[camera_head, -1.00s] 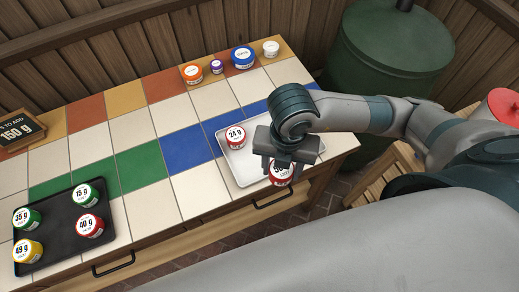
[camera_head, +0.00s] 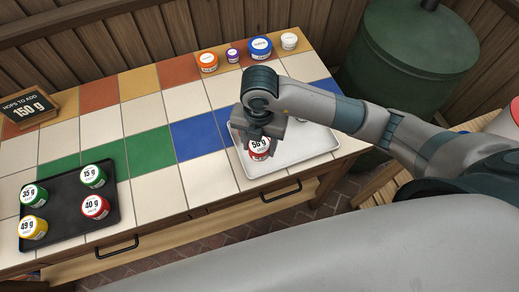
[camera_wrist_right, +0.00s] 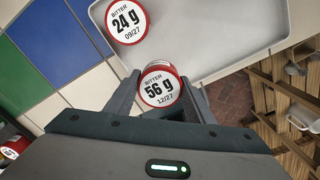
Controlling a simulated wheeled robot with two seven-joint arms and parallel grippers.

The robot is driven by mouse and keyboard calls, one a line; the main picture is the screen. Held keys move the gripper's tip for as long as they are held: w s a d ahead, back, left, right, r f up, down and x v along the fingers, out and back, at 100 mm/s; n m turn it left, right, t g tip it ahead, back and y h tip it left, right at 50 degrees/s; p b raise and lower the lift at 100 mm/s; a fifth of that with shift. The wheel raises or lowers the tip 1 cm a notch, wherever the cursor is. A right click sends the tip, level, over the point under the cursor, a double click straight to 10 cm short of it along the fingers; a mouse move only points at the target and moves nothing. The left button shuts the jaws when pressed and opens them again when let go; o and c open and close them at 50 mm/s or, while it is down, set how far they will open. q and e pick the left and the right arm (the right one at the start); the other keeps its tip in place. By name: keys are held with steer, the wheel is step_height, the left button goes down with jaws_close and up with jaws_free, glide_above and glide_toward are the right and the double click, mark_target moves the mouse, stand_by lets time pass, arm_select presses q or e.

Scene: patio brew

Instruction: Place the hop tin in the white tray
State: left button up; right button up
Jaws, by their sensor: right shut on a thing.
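My right gripper (camera_head: 262,138) is shut on a red hop tin marked 56 g (camera_head: 259,149). The tin also shows between the fingers in the right wrist view (camera_wrist_right: 159,89). The gripper holds it at the left part of the white tray (camera_head: 316,151); I cannot tell whether it touches the tray floor. A second red tin marked 24 g (camera_wrist_right: 126,26) is by the tray's edge in the wrist view, ahead of the fingers. In the head view my gripper hides most or all of that tin. My left gripper is not in view.
A black tray (camera_head: 65,228) at the left holds several tins marked 35 g, 15 g, 40 g and 49 g. A sign (camera_head: 28,108) reads hops to add 150 g. Several jars, including a blue one (camera_head: 259,48), line the back edge. A green barrel (camera_head: 400,75) stands behind right.

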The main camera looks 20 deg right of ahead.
mark_target(260, 150)
steer(key=shift+f+p, duration=0.6)
steer(key=shift+f, duration=1.4)
steer(key=shift+f, duration=0.2)
steer(key=o, duration=1.1)
steer(key=shift+r, duration=0.15)
